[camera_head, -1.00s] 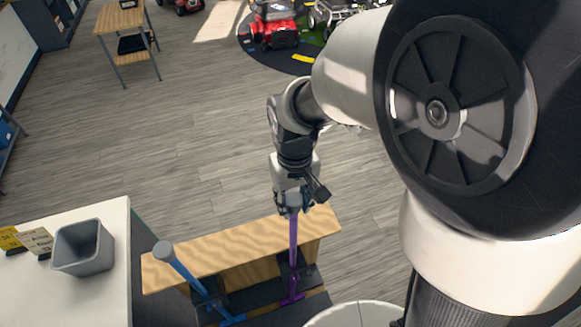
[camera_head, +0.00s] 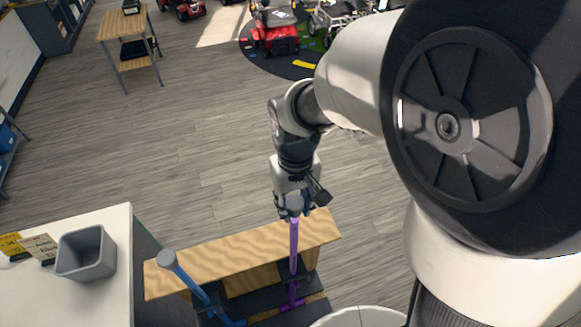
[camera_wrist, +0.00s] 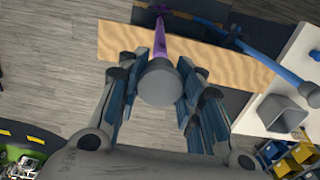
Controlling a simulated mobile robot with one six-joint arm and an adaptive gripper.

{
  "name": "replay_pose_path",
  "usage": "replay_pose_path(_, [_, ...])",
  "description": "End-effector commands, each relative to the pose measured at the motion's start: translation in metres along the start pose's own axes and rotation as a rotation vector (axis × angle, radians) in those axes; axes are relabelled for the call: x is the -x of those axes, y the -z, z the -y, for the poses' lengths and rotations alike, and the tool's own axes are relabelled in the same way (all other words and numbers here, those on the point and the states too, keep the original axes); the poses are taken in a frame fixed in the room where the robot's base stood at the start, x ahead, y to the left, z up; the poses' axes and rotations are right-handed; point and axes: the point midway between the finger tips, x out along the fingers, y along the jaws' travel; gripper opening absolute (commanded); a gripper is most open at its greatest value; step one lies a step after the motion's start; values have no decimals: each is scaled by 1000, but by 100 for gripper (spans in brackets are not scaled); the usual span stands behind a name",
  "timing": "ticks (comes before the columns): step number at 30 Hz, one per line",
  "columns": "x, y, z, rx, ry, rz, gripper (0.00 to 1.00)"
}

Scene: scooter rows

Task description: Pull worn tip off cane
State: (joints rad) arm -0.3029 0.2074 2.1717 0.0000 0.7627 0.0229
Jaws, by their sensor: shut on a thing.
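A purple cane (camera_head: 294,246) stands upside down in a wooden-topped rack, its end up at my gripper (camera_head: 294,208). In the wrist view my gripper (camera_wrist: 160,92) has its fingers on both sides of a round grey tip (camera_wrist: 160,84), shut on it. The purple shaft (camera_wrist: 160,42) runs from behind the tip toward the rack. I cannot tell whether the tip has shifted along the shaft. In the head view the fingers hide the tip. A blue cane (camera_head: 187,279) with a grey tip (camera_head: 168,258) leans in the rack at left.
The rack's wooden board (camera_head: 235,252) lies just below my gripper. A white counter (camera_head: 110,300) at left holds a grey open bin (camera_head: 86,254) and yellow and beige cards. The floor beyond is clear up to a small table (camera_head: 128,40) and red scooters.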

Motion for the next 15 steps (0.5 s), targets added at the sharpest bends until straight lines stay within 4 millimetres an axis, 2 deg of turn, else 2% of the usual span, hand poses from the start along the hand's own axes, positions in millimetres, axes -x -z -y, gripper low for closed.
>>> replay_pose_path(15, [34, 0, 0, 0, 0, -1, 0])
